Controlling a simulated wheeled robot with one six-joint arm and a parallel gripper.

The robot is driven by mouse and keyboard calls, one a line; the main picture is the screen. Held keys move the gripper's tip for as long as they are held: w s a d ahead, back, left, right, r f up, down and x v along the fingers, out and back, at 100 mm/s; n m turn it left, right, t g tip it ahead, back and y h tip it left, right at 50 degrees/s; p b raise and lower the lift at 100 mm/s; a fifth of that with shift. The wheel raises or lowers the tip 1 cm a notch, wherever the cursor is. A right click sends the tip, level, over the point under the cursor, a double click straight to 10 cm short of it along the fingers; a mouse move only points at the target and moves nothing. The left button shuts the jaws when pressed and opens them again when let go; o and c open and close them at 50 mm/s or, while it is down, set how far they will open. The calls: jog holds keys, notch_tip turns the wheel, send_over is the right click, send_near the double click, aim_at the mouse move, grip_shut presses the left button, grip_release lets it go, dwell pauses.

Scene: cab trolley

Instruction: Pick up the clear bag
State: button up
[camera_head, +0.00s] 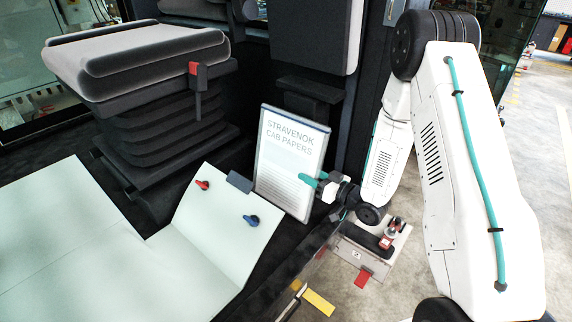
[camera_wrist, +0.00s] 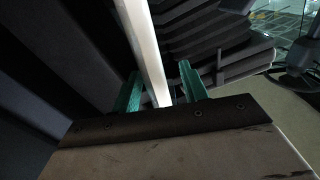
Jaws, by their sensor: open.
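The clear bag (camera_head: 284,158) stands upright against the dark cab interior and holds a white sheet printed "STRAVENOK CAB PAPERS". My gripper (camera_head: 318,180) is at the bag's lower right edge, with a teal finger showing over the bag's face. In the wrist view the bag shows edge-on as a pale strip (camera_wrist: 148,48). It runs down between the two teal fingers of my gripper (camera_wrist: 161,88), which are apart, one on each side. Whether either finger touches the bag cannot be told.
A grey seat (camera_head: 140,62) with a red buckle stands at left. A pale panel (camera_head: 212,225) with red and blue knobs lies in front of the bag. A step (camera_head: 362,256) with a red-and-white item is below my gripper. Open floor lies at right.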

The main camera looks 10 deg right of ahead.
aim_at(285, 164)
jog(key=shift+x, duration=1.2)
grip_shut()
jog(key=shift+r, duration=0.15)
